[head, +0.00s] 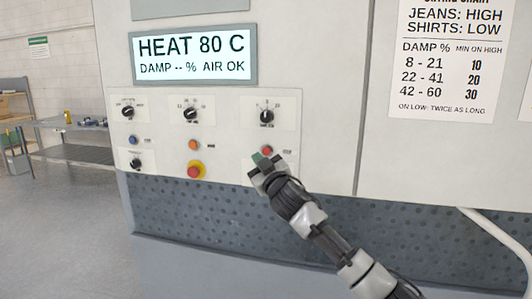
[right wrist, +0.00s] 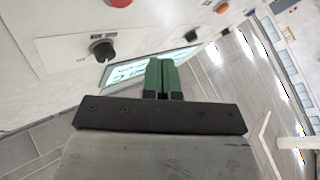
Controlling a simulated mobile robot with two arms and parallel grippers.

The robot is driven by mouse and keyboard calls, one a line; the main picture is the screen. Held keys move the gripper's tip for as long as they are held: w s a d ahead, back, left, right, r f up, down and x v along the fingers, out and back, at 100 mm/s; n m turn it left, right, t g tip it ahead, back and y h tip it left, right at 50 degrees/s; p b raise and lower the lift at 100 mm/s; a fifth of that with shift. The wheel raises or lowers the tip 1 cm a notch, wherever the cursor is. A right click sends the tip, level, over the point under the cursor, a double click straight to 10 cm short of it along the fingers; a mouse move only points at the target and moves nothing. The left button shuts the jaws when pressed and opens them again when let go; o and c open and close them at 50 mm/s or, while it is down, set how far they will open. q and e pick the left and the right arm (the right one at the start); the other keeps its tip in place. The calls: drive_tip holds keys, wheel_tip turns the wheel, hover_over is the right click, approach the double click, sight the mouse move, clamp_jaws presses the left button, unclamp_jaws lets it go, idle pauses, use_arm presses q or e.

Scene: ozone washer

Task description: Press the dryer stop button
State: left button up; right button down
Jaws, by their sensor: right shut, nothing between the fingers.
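The dryer's control panel (head: 225,125) is in the head view. A small red button (head: 266,151) sits at its right under a black knob (head: 266,116); the label beside it is too small to read. I take it as the stop button. In the right wrist view the green fingers (right wrist: 162,76) are together. My left gripper is not in view.
An orange button (head: 194,145) and a blue button (head: 134,140) lie left on the panel. The display (head: 194,58) reads HEAT 80 C. A patterned dark panel (head: 190,210) is below. A metal shelf (head: 85,152) stands at far left over open floor.

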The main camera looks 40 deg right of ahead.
sight(264, 155)
drive_tip(key=shift+w+d+p, duration=0.35)
drive_tip(key=shift+w+d, duration=1.3)
drive_tip(key=shift+d, duration=0.25)
drive_tip(key=shift+d, duration=0.1)
idle(0.6)
drive_tip(key=shift+w+d, duration=0.2)
drive_tip(key=shift+w, duration=0.1)
drive_tip(key=shift+w+d+p, duration=0.3)
drive_tip(key=shift+d+p, duration=0.05)
drive_tip(key=shift+d, duration=0.05)
idle(1.0)
drive_tip(key=shift+s+a, duration=0.6)
drive_tip(key=shift+a, duration=0.05)
